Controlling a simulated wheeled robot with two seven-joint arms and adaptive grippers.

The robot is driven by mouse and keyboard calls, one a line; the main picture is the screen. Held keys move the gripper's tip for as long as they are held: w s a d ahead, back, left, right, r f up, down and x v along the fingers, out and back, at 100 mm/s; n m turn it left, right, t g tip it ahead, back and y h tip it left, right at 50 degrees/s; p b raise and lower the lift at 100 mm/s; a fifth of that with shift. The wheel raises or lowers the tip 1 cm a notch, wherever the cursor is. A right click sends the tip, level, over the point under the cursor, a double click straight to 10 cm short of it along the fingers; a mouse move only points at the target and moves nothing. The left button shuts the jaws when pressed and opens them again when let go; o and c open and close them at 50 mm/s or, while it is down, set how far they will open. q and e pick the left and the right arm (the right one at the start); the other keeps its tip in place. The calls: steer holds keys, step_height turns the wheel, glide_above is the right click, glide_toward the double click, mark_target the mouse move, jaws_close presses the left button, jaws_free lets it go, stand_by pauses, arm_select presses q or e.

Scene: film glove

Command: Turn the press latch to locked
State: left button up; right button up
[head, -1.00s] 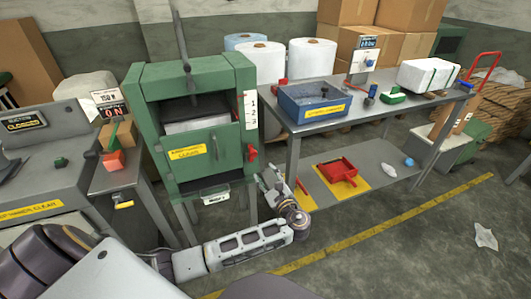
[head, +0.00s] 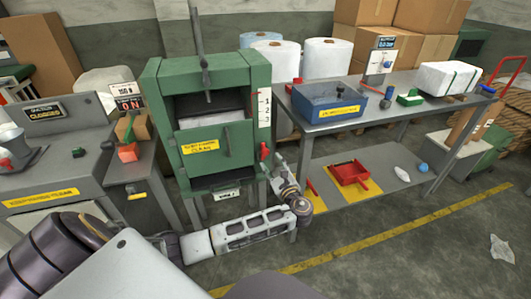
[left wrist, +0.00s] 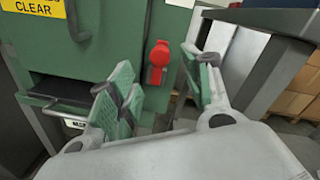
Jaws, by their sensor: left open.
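The green press (head: 160,120) stands at the middle left, with a yellow label on its front door. Its red latch (head: 264,150) is on the right side of the front. In the left wrist view the latch (left wrist: 159,58) has a round top and its handle points roughly straight down. My left gripper (head: 279,170) is just below and right of the latch in the head view. In the left wrist view its green-padded fingers (left wrist: 160,82) are spread apart, with the latch showing between and beyond them. I cannot tell whether they touch it. My right gripper is not in view.
A grey workbench (head: 410,112) stands close right of the press, its leg and edge near my left gripper. A grey machine (head: 45,170) stands at left. Floor at front right is mostly clear.

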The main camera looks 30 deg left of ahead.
mark_target(266, 153)
arm_select(q)
steer(key=b+x, duration=0.1)
steer(key=x, duration=0.6)
steer(key=shift+w+a, duration=0.2)
steer(key=shift+a, duration=0.05)
steer(key=shift+w+a, duration=0.4)
steer(key=shift+a, duration=0.15)
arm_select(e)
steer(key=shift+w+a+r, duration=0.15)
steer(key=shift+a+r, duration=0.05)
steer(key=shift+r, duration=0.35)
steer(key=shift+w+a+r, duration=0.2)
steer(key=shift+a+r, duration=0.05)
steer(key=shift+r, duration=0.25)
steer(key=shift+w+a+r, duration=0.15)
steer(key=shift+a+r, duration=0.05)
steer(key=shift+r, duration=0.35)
arm_select(q)
steer(key=shift+c, duration=0.5)
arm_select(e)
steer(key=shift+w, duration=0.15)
arm_select(q)
jaws_close()
